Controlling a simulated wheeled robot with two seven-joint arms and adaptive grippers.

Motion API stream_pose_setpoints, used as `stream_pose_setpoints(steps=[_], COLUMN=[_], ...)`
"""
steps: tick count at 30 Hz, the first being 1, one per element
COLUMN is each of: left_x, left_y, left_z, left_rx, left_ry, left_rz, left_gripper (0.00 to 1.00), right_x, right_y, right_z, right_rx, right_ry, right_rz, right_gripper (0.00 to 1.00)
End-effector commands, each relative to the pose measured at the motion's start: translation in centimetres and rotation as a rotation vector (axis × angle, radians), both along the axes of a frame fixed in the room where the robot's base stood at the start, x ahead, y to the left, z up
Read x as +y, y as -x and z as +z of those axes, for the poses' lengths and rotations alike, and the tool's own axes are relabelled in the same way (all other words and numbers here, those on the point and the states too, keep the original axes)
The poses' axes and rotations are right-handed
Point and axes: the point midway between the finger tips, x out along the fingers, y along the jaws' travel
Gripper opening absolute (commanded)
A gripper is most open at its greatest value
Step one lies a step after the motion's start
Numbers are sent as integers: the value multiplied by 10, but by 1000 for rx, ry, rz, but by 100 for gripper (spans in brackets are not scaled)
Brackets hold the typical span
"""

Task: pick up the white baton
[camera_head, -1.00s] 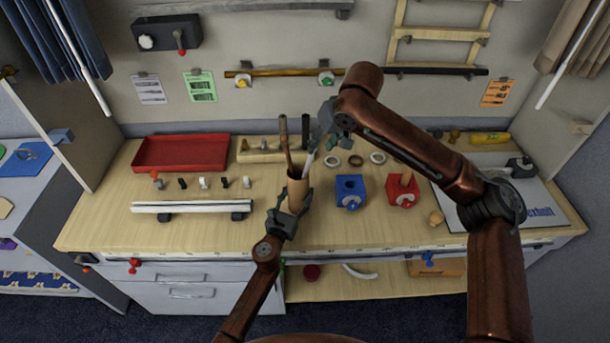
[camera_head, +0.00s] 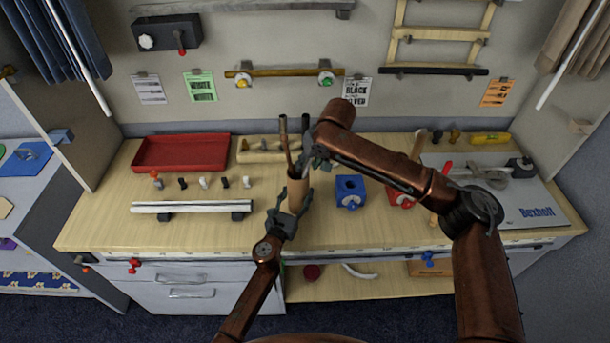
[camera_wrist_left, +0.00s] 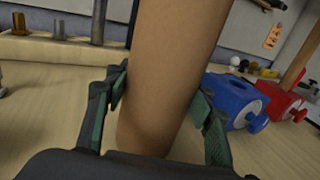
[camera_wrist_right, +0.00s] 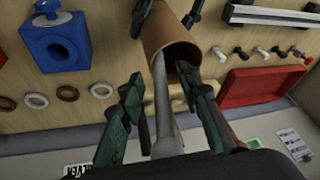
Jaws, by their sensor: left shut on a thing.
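The white baton (camera_wrist_right: 164,95) leans in a brown cup (camera_head: 297,192), its lower end inside; in the head view my right arm hides it. A brown stick (camera_wrist_right: 188,75) shares the cup. My left gripper (camera_head: 290,204) is shut around the cup's sides, as the left wrist view (camera_wrist_left: 162,100) shows. My right gripper (camera_head: 313,163) is above the cup's mouth. In the right wrist view its open fingers (camera_wrist_right: 168,108) stand on either side of the baton, with gaps visible between the fingers and it.
A blue block (camera_head: 350,191) and a red block (camera_head: 400,193) stand right of the cup. A red tray (camera_head: 181,153), small pegs and a white bar (camera_head: 192,207) on dark supports lie left. A grey board (camera_head: 520,205) lies far right.

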Motion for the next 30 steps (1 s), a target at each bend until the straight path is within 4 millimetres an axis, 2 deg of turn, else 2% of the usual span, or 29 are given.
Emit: stream_pose_setpoints(steps=[7,21,30], left_x=[0,0,0], left_y=[0,0,0], left_z=[0,0,0], left_rx=[0,0,0], left_ry=[0,0,0], left_rz=[0,0,1], left_gripper=[25,25,25], right_x=[1,0,0], right_y=[-1,-1,-1], right_z=[-1,-1,-1], right_rx=[0,-1,-1], right_ry=[0,0,1], right_rz=[1,1,-1], right_gripper=[31,0,0])
